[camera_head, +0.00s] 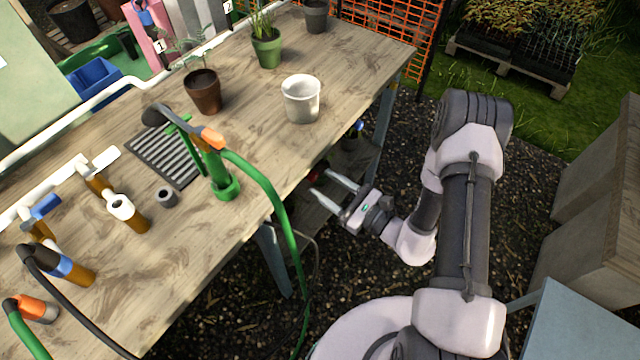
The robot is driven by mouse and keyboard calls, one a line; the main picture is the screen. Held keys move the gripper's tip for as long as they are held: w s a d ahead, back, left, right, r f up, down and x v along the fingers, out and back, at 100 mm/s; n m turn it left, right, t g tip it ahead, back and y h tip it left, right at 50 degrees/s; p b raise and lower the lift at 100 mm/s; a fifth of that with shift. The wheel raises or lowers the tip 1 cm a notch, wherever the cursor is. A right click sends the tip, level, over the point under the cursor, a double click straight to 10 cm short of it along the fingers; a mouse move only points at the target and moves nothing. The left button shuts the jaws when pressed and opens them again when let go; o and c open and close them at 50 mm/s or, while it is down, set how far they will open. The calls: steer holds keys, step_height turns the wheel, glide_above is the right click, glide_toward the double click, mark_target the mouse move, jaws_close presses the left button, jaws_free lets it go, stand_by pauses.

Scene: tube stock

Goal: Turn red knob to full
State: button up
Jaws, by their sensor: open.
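No knob is clearly visible. A small dark red patch (319,169) shows at the table's front edge, just beyond my fingertips; I cannot tell whether it is the red knob or how it is turned. My gripper (321,183) is open, its two pale fingers pointing left toward the table edge, with nothing seen between them. I cannot tell whether a finger touches the red patch.
The wooden table (345,60) holds a white pot (301,99), a brown pot (203,92), and a green tap stand (219,172) with an orange-tipped sprayer. A green hose (275,197) hangs over the front edge, left of my gripper. Wooden boxes (598,190) stand right.

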steer(key=shift+x, duration=1.15)
jaws_close()
